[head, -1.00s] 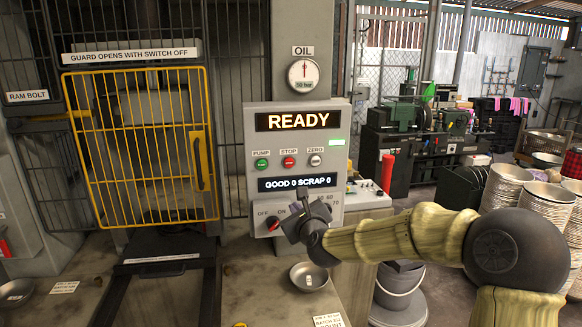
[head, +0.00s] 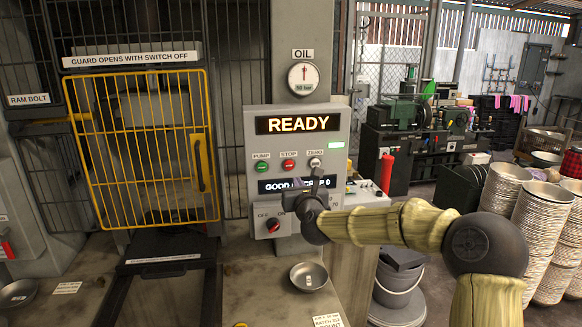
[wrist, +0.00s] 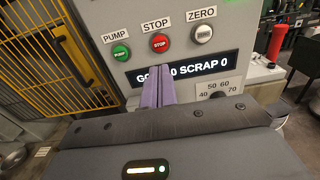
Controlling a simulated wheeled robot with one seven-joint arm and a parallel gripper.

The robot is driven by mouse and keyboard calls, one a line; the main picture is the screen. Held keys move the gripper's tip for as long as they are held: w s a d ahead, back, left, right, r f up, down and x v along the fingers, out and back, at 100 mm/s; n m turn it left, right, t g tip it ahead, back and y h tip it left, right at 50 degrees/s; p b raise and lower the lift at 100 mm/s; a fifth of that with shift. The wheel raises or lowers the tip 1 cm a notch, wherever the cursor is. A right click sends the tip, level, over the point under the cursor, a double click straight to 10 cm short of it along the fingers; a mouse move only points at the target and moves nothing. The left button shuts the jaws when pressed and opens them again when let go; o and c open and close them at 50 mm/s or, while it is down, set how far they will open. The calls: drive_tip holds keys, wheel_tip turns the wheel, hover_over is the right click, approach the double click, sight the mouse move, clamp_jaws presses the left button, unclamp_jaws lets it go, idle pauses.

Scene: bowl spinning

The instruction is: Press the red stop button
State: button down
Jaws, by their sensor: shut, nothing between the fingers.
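The red stop button (head: 289,165) sits under a STOP label on the grey control panel, between the green pump button (head: 262,166) and the white zero button (head: 315,162). In the wrist view the stop button (wrist: 159,43) shows above my fingertips, apart from them in the picture. My gripper (head: 312,186) is in front of the panel, below and a little right of the stop button. Its purple fingers (wrist: 158,84) are shut with nothing between them and cover part of the GOOD/SCRAP display. The upper display (head: 298,123) reads READY.
A yellow guard gate (head: 140,148) stands closed at the left. A metal bowl (head: 309,276) lies on the bench below. Stacked bowls (head: 505,187) stand at the right.

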sight(289, 167)
drive_tip(key=p+x, duration=0.5)
drive_tip(key=x, duration=0.4)
drive_tip(key=shift+w+a, duration=0.1)
drive_tip(key=shift+w+a+p, duration=0.1)
drive_tip(key=shift+w+p, duration=0.3)
drive_tip(key=shift+f, duration=0.1)
